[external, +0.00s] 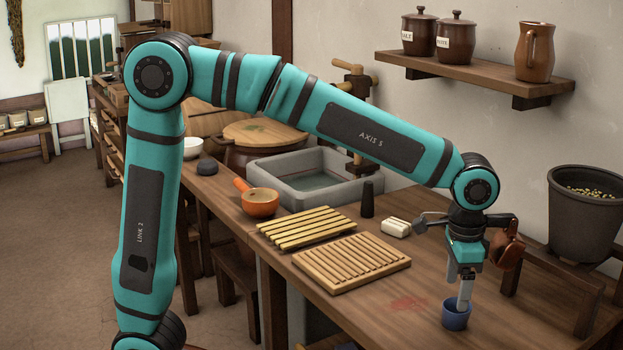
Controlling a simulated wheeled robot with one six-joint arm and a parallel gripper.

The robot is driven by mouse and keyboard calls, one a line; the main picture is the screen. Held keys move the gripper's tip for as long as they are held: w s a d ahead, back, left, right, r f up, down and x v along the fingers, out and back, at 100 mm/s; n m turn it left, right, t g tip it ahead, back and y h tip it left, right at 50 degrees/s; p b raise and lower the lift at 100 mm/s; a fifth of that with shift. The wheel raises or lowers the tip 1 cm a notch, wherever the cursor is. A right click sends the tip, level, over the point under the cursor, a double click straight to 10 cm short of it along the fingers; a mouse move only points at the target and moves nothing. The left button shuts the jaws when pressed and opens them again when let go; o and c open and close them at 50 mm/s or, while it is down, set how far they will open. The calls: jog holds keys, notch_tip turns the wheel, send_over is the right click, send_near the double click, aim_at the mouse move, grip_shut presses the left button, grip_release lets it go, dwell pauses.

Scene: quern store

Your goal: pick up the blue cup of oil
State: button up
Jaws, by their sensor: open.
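The small blue cup (455,318) stands upright on the wooden counter (385,325) near its front edge, at the lower right. My gripper (464,303) points down at the cup from above. Its fingers are open, and the tips overlap the cup's rim in the picture. I cannot tell whether a fingertip is inside the cup or beside it, or whether they touch. The oil inside the cup is hidden from this angle.
Two slatted wooden racks (352,264) lie left of the cup, with a white block (395,228) and a dark cylinder (367,200) behind. A wooden frame (560,295) and a grey pot (585,215) stand close on the right. A shelf (470,78) with jars hangs above.

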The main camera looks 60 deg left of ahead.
aim_at(456, 315)
jog(key=shift+w+d+f, duration=0.1)
jog(key=shift+d+f, duration=0.05)
jog(key=shift+f, duration=1.2)
jog(key=shift+w+d+f, duration=0.1)
jog(key=shift+d+f, duration=0.05)
jog(key=shift+f, duration=1.15)
jog(key=c, duration=1)
jog(key=shift+c, duration=0.2)
